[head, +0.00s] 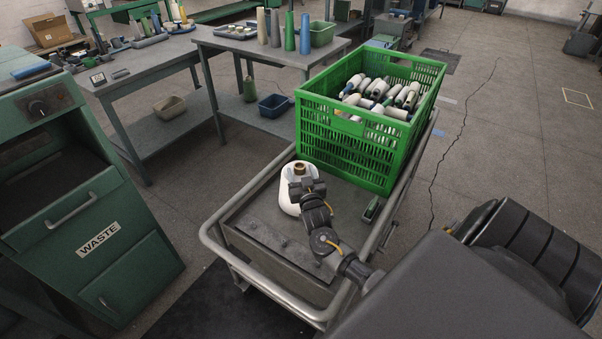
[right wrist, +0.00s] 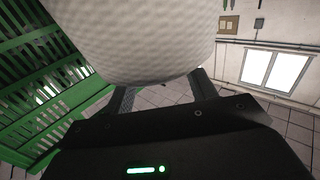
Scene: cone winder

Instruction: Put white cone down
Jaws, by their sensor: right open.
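The white cone (head: 287,200) stands upright on the grey top of the trolley (head: 262,222), with its brown core showing at the top. My right gripper (head: 302,186) is at the cone's near right side, partly covering it. In the right wrist view the cone (right wrist: 130,40) fills the top of the picture, close in front of the open fingers of my right gripper (right wrist: 163,90). Whether a finger touches the cone cannot be told. The cone's lower right side is hidden behind my arm. My left gripper is not in view.
A green crate (head: 342,142) full of bobbins stands at the trolley's far end, just behind the cone. A small dark green device (head: 373,209) lies at the trolley's right edge. A rail (head: 212,238) rims the trolley. The green waste cabinet (head: 82,215) is at left; worktables stand behind.

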